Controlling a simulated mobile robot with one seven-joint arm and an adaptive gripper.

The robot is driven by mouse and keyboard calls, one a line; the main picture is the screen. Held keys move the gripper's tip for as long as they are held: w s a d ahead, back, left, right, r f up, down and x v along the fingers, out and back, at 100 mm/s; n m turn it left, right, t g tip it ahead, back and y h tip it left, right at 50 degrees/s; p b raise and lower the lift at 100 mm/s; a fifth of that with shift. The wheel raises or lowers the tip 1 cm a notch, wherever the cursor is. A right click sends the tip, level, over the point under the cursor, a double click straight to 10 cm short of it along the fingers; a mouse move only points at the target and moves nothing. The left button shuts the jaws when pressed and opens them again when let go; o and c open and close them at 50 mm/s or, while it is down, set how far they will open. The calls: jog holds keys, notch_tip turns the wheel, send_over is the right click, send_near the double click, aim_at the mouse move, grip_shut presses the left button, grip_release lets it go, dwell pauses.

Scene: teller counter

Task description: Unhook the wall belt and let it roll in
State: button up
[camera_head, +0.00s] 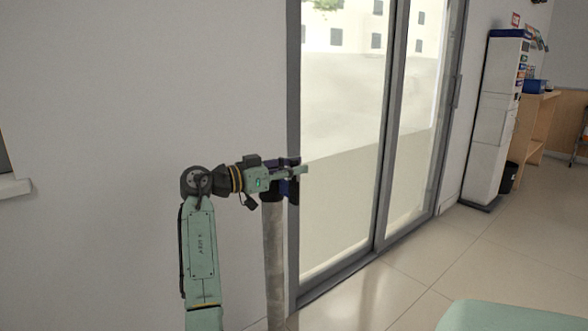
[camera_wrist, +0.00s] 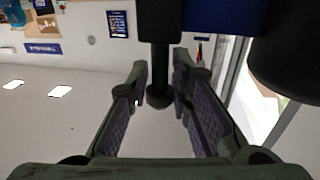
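My gripper (camera_head: 303,169) reaches right to the top of a grey post (camera_head: 274,262) beside the glass door in the head view. A blue block or band (camera_wrist: 228,14) lies above the fingers. I cannot make out the belt's hook or whether the belt is attached.
A thick black cylinder (camera_wrist: 292,50) is close on the right in the wrist view. The sliding glass door (camera_head: 345,110) stands behind the post. A white machine (camera_head: 497,120), a black bin (camera_head: 508,177) and a wooden counter (camera_head: 535,125) are at right.

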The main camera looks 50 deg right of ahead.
jog(key=shift+o, duration=1.1)
jog(key=v, duration=1.2)
